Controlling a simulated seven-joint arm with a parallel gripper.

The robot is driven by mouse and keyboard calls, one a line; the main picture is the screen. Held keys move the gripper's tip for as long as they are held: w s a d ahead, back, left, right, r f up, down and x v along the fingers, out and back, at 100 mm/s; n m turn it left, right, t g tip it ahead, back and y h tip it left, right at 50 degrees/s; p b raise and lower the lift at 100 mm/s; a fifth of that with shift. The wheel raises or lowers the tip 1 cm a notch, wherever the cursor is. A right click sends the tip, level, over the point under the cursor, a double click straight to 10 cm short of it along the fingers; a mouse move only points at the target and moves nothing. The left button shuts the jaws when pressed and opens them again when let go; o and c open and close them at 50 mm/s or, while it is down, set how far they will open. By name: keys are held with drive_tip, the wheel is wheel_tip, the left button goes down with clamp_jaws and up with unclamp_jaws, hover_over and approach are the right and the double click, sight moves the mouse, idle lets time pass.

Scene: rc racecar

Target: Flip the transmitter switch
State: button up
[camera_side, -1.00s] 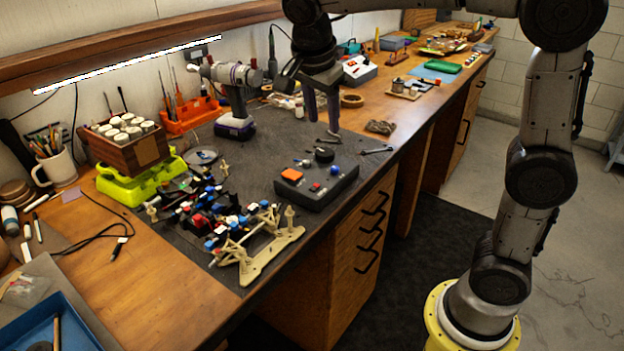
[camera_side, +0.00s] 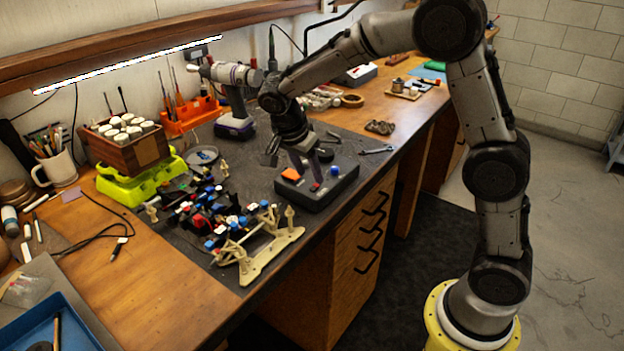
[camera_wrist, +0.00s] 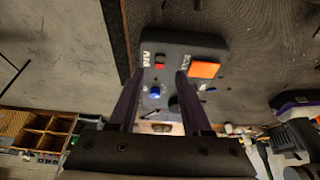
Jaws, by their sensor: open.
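The transmitter (camera_side: 325,193) is a dark grey box lying on the bench mat near its front edge. In the wrist view the transmitter (camera_wrist: 190,44) shows a large orange button (camera_wrist: 204,70), a small red rocker-like control (camera_wrist: 159,66) and a blue knob (camera_wrist: 155,91). White labels stand beside the orange and red parts, too small to read surely. I cannot tell which control is the switch. My gripper (camera_side: 308,177) is over the back part of the transmitter, pointing down.
A cluttered racecar chassis (camera_side: 215,220) lies left of the transmitter. A wrench (camera_side: 376,150) is to its right, and a cordless drill (camera_side: 235,95) stands behind. Bare dark mat (camera_side: 255,165) lies between the drill and the transmitter.

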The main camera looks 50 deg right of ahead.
sight(315, 186)
drive_tip(key=shift+x, duration=1.85)
clamp_jaws()
